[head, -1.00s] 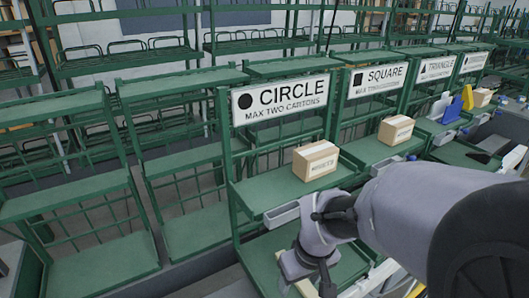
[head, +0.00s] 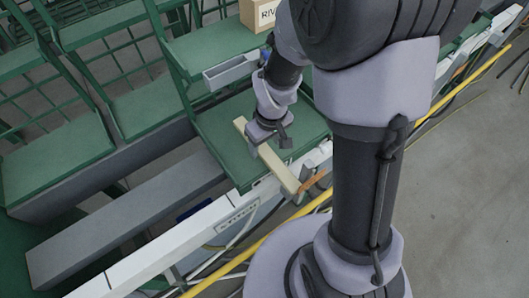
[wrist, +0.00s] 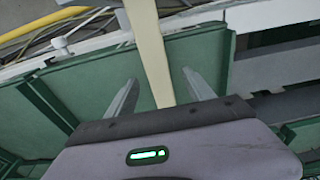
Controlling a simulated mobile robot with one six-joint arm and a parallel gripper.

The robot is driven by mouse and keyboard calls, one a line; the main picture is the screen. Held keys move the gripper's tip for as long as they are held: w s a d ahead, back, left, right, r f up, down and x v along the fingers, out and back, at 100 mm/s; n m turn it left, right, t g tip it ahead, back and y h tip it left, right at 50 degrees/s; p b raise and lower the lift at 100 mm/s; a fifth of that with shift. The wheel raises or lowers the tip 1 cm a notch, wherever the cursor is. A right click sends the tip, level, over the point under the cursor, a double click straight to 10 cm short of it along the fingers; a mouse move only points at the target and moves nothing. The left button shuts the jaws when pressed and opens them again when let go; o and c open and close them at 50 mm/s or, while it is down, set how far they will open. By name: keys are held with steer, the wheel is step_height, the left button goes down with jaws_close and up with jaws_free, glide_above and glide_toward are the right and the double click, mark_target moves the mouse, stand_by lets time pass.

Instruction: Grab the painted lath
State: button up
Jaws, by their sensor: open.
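The painted lath (head: 278,166) is a long, cream-coloured strip. In the head view it lies slantwise over a green lower shelf (head: 222,133), with its near end reaching the white rail at the shelf's front. My gripper (head: 268,146) is over the lath's middle part, with the jaws open. In the wrist view the lath (wrist: 149,55) runs between the two spread fingers of my gripper (wrist: 160,88), with a gap on each side. The part of the lath under the gripper body is hidden there. I cannot tell the exact height of the fingertips over it.
A carton (head: 259,13) stands on the upper green shelf, and a grey bin (head: 231,72) is fixed at its edge. An orange-brown piece (head: 313,181) is near the lath's near end. A yellow pipe (head: 262,245) and white rail (head: 150,248) run along the front.

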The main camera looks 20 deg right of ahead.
mark_target(265, 151)
steer(key=f, duration=0.1)
steer(key=f+b, duration=0.1)
steer(key=f, duration=0.1)
steer(key=shift+w+d+f, duration=0.1)
steer(key=shift+w+f, duration=0.2)
steer(key=shift+f, duration=0.05)
steer(key=shift+r, duration=0.2)
jaws_close()
